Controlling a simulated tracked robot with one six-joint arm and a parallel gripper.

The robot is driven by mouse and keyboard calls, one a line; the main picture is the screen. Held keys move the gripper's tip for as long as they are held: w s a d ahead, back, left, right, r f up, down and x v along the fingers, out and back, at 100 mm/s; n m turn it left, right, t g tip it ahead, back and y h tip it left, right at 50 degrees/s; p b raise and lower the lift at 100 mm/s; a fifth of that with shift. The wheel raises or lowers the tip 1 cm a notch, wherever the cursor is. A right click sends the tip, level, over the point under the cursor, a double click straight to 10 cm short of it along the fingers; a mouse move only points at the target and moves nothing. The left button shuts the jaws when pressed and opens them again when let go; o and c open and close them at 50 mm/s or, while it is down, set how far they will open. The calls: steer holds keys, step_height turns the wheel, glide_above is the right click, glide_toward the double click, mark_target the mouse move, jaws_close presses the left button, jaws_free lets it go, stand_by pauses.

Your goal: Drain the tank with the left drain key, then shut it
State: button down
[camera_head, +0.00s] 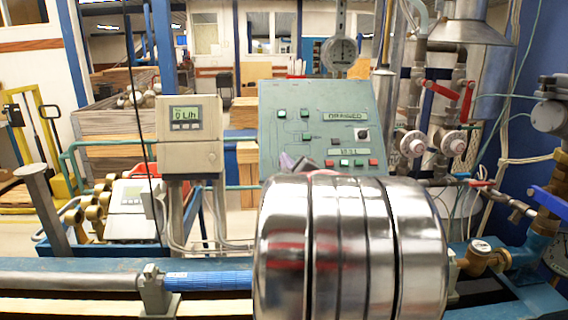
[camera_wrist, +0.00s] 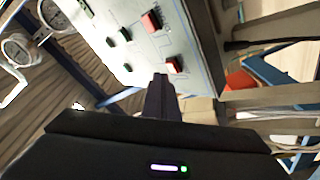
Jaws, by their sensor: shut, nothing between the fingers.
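The sloping green-grey control panel (camera_head: 318,97) carries green, dark and red keys. Its labels are too small to read, so I cannot tell which key is the left drain key. In the wrist view the panel (camera_wrist: 195,30) fills the top, with a red key (camera_wrist: 151,21), a second red key (camera_wrist: 173,66) and several dark green keys. My gripper (camera_wrist: 160,78) is shut and empty, its tips beside the second red key in the picture; I cannot tell if they touch. The tank is not clearly identifiable. In the head view, shiny metal in front hides the panel's lower edge.
A grey meter box (camera_head: 189,136) left of the panel has a display (camera_head: 185,117) reading about 0 L/h. Pipes with red-handled valves (camera_head: 467,101) and round gauges stand right of the panel. A blue pipe (camera_head: 207,280) runs along the front bench.

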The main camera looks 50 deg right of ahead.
steer(key=shift+d+f, duration=0.1)
steer(key=shift+w+d+f, duration=0.1)
steer(key=shift+w+d, duration=0.05)
steer(key=shift+w+d+f, duration=0.2)
steer(key=shift+f, duration=0.1)
stand_by(1.1)
steer(key=shift+r, duration=0.1)
steer(key=shift+s+a+r, duration=0.4)
steer(key=shift+a+r, duration=0.05)
steer(key=shift+r, duration=0.1)
stand_by(0.4)
steer(key=s+a+r, duration=0.2)
steer(key=r, duration=0.1)
steer(key=shift+s+a+r, duration=0.1)
steer(key=shift+s+a, duration=0.15)
steer(key=shift+a, duration=0.15)
steer(key=shift+w, duration=0.1)
stand_by(0.8)
